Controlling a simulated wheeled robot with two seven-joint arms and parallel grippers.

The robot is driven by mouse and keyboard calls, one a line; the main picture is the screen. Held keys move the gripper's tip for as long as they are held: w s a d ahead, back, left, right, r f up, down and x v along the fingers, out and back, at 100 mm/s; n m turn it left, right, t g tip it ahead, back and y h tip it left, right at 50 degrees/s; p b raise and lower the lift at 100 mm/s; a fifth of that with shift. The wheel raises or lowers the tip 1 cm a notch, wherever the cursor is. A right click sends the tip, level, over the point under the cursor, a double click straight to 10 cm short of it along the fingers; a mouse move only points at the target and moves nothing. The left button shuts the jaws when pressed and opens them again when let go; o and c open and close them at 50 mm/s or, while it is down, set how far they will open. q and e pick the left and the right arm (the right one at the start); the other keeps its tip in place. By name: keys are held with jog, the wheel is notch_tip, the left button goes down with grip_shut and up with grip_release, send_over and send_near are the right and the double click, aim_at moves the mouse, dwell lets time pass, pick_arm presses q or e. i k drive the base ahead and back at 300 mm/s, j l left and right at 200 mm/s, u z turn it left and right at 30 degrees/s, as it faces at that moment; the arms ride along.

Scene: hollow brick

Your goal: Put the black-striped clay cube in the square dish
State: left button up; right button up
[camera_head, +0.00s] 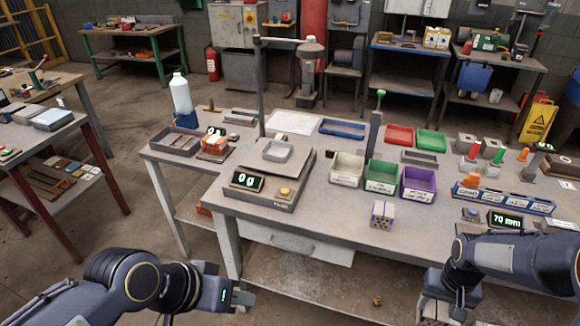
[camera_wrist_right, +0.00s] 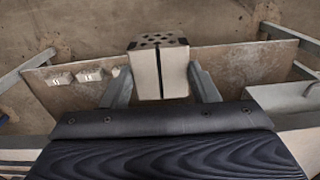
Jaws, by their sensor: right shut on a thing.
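The black-striped clay cube (camera_wrist_right: 158,72) is pale, with dark holes in its top and a black vertical line down its face. In the right wrist view it sits between the fingers of my right gripper (camera_wrist_right: 160,84), which is shut on it. In the head view the pale block (camera_head: 433,312) shows low at the bottom edge, below and in front of the table, partly hidden by my right gripper (camera_head: 440,300). The grey square dish (camera_head: 278,151) lies on the scale, far up and left of the cube. My left gripper (camera_head: 240,297) is low in front of the table; its jaw opening is unclear.
The scale (camera_head: 258,192) reads 0 g and has a post behind it. Cream (camera_head: 347,169), green (camera_head: 381,175) and purple (camera_head: 417,184) bins stand right of it. A purple-striped block (camera_head: 382,214) stands near the table's front edge. The front tabletop between scale and block is clear.

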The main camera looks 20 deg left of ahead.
aim_at(278, 154)
jog(key=j+u, duration=0.15)
jog(key=u, duration=0.35)
jog(key=j+u, duration=0.15)
jog(key=u, duration=0.35)
jog(key=j+u, duration=0.1)
jog(key=u, duration=0.35)
jog(key=i+j+u, duration=0.15)
jog(key=u, duration=0.3)
jog(key=i+u, duration=0.3)
jog(key=u, duration=0.15)
jog(key=i+z, duration=0.2)
jog(key=i, duration=0.2)
jog(key=i+j+z, duration=0.25)
jog(key=i, duration=0.15)
